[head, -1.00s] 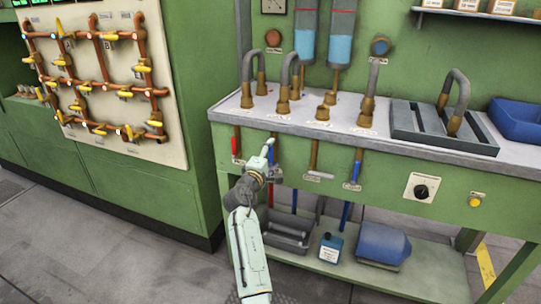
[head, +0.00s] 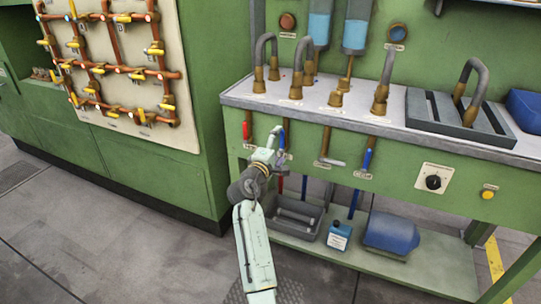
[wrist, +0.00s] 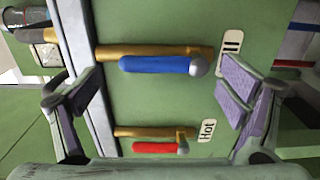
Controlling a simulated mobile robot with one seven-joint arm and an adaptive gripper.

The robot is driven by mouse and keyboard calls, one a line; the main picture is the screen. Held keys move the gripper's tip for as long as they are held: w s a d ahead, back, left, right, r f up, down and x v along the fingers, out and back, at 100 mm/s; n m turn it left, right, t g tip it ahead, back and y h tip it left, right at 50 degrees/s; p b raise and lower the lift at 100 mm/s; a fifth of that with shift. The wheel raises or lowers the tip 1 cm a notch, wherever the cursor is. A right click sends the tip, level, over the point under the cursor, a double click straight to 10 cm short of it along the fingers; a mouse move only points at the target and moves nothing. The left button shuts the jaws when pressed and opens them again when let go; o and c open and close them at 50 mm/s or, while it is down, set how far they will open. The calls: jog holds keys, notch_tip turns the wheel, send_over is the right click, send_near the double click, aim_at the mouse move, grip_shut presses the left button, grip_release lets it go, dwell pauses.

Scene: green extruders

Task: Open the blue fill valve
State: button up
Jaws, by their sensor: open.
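The blue fill valve handle (head: 284,130) hangs along its brass pipe under the front edge of the bench in the head view, partly hidden by my gripper (head: 269,156). In the wrist view the blue handle (wrist: 158,65) lies lengthwise along the pipe, beside a partly cut-off label (wrist: 230,46) ending in "ll". My gripper (wrist: 160,92) is open, with one finger at each side of the picture. The handle shows in the span between the fingers, somewhat above their middle. Nothing is held, and I see no contact with the handle.
The red Hot handle (head: 247,130) is just left of the fill handle; it also shows in the wrist view (wrist: 155,147). A grey handle (head: 330,162) and another blue handle (head: 366,160) are farther right. The bench edge (head: 330,120) runs above them; a grey tray (head: 293,214) is below.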

jog(key=v, duration=0.8)
jog(key=shift+s, duration=0.35)
jog(key=shift+a, duration=0.1)
